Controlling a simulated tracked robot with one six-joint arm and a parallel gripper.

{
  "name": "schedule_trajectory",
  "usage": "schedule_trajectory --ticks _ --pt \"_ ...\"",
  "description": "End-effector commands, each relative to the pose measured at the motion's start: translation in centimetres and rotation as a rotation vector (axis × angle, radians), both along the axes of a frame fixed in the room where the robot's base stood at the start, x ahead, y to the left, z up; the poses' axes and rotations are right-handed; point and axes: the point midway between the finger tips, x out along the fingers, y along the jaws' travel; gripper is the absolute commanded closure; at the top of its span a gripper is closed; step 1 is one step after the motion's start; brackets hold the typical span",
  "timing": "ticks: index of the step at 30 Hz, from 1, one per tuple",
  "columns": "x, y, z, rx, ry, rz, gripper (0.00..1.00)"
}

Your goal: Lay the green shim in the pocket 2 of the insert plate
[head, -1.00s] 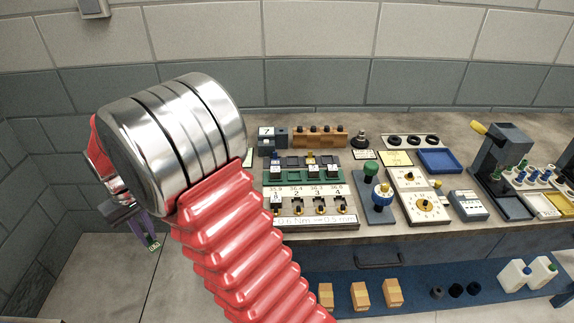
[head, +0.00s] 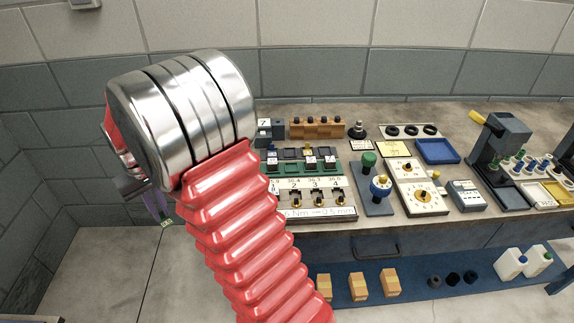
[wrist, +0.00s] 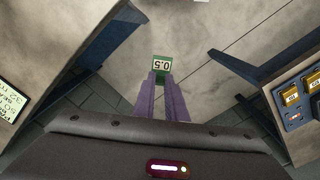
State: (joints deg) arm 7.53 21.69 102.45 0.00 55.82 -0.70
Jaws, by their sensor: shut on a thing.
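My gripper (head: 160,208) hangs at the left, off the bench, behind the silver and red links of my arm. Its purple fingers are shut on the green shim (head: 166,223), a small piece with a white label. In the wrist view the shim (wrist: 162,67) sits at the fingertips, its "0.5" label upside down, above bare floor. The insert plate seems to be the pale numbered plate (head: 342,210) at the bench's front, with readings above its numbers and brass pieces in its slots. My arm hides its left end; the state of pocket 2 is too small to tell.
Behind the numbered plate are a green strip (head: 347,171) with dark blocks and an orange block (head: 332,129). To the right stand blue and green knobs, a cream dial panel (head: 428,203), a blue tray (head: 437,151) and a dark press (head: 497,150). Floor left of the bench is clear.

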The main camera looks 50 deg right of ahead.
Motion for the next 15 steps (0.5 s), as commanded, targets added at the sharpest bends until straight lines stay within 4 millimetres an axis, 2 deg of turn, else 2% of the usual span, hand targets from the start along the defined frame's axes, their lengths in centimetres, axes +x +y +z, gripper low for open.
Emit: schedule_trajectory --ticks 1,3,8,15 --pt "-0.5 -1.9 0.5 0.0 -0.001 -0.036 1.0" --pt "-1.4 -4.3 1.0 0.0 -0.001 -0.081 1.0" --pt "-3.6 -9.4 2.2 0.0 -0.001 -0.182 1.0" --pt "-7.9 -16.4 3.9 0.0 -0.001 -0.333 1.0"
